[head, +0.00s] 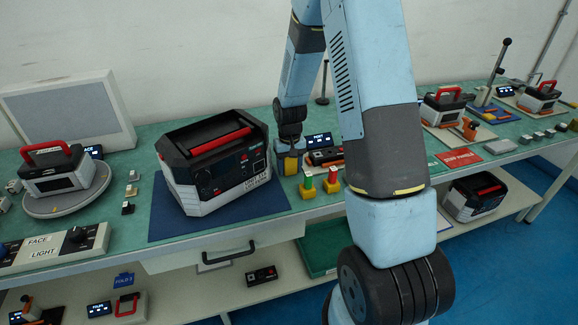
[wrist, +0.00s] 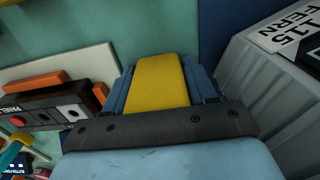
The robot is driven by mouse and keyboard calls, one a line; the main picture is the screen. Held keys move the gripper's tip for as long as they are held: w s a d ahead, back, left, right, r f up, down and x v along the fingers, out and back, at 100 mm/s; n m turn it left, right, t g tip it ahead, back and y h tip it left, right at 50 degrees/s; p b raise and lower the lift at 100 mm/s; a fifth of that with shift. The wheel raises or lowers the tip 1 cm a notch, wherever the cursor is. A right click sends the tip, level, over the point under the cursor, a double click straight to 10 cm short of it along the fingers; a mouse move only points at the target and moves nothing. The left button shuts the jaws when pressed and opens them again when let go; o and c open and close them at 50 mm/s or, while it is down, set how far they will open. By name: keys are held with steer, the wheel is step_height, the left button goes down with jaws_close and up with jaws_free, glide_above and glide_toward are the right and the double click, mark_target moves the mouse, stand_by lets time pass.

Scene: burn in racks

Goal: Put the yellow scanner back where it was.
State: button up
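The yellow scanner (wrist: 158,82) is a plain yellow block between the blue fingers of my gripper (wrist: 160,88) in the wrist view. The fingers lie against both its sides, so my gripper looks shut on it. In the head view my gripper (head: 290,146) points down just right of the large black and grey power unit, and a small part of the scanner (head: 290,166) shows below it. I cannot tell whether the scanner touches the bench.
The power unit (head: 215,165) stands on a blue mat (head: 165,222); its grey side (wrist: 262,95) is close on the right in the wrist view. A turntable (head: 70,203) is far left.

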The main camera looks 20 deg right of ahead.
steer(key=shift+o, duration=0.5)
step_height(320, 180, up, 11)
steer(key=shift+s+r, duration=0.1)
steer(key=shift+r, duration=0.8)
steer(key=s+r+t, duration=0.3)
steer(key=s+r, duration=1)
steer(key=r, duration=0.3)
steer(key=s+r+t, duration=0.1)
steer(key=s+r, duration=0.1)
steer(key=s, duration=0.5)
steer(key=s+r+t, duration=0.1)
steer(key=s+r, duration=0.2)
steer(key=s, duration=0.5)
steer(key=shift+a+r+t, duration=0.15)
steer(key=shift+r+t, duration=0.15)
steer(key=shift+r, duration=0.05)
